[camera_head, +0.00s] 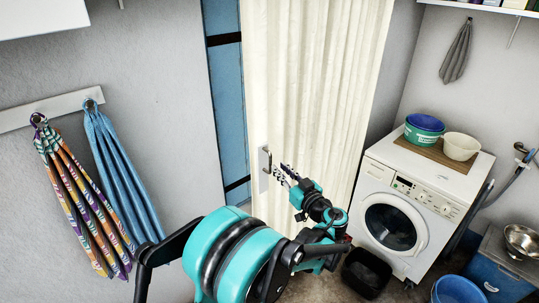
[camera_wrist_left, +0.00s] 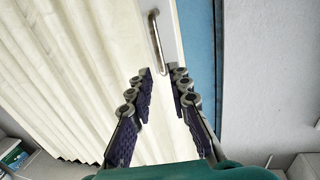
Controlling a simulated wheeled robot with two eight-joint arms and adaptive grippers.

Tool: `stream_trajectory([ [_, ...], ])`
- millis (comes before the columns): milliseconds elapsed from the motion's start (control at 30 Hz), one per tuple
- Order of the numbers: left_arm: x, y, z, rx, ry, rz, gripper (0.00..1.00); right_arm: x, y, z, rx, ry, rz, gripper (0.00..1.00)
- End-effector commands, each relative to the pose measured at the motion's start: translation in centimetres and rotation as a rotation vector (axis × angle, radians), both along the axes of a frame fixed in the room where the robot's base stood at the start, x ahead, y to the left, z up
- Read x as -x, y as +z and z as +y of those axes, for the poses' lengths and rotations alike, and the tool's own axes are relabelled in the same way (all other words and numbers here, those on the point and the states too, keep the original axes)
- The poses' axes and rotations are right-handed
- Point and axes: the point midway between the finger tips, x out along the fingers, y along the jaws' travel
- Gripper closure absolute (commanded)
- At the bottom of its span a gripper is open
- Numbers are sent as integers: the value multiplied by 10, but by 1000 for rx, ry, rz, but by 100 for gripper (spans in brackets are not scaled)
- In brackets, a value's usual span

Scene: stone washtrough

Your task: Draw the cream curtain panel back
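The cream curtain panel (camera_head: 315,90) hangs in pleats in the middle of the head view, with a blue door surface (camera_head: 229,105) showing in the gap at its left. A metal handle on a pale plate (camera_head: 265,169) sits on the panel's left edge. In the left wrist view the handle (camera_wrist_left: 157,42) is just beyond the fingertips, with the curtain (camera_wrist_left: 70,75) to its left. My left gripper (camera_head: 282,174) is open and empty, its fingers apart and pointing at the handle's lower end (camera_wrist_left: 160,78). I cannot make out contact. My right gripper is not in view.
A washing machine (camera_head: 408,205) with tubs on top stands at right. A black bin (camera_head: 367,270) and a blue bucket (camera_head: 457,290) are on the floor. Towels (camera_head: 75,200) hang on the left wall.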

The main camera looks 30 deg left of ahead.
Motion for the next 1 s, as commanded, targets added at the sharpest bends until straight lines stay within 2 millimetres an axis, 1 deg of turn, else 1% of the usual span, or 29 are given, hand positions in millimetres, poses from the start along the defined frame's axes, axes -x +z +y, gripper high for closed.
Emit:
stream_trajectory([
  [167, -11, -1, 17, -2, 4, -8, 82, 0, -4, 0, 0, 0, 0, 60],
  [400, -33, -1, 50, -2, 3, -6, 82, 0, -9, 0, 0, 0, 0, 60],
  [500, -39, -1, 58, -2, 2, -6, 82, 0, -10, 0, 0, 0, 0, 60],
  [633, -43, 0, 63, -2, 1, -6, 82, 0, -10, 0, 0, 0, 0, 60],
  [867, -43, 0, 64, -1, 0, -6, 82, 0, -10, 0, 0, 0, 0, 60],
  [933, -43, 0, 64, -1, 0, -6, 97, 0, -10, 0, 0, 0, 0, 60],
  [967, -43, 0, 64, -1, 0, -6, 100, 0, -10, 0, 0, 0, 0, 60],
  [1000, -43, 0, 64, -1, 0, -6, 100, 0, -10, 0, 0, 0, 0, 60],
])
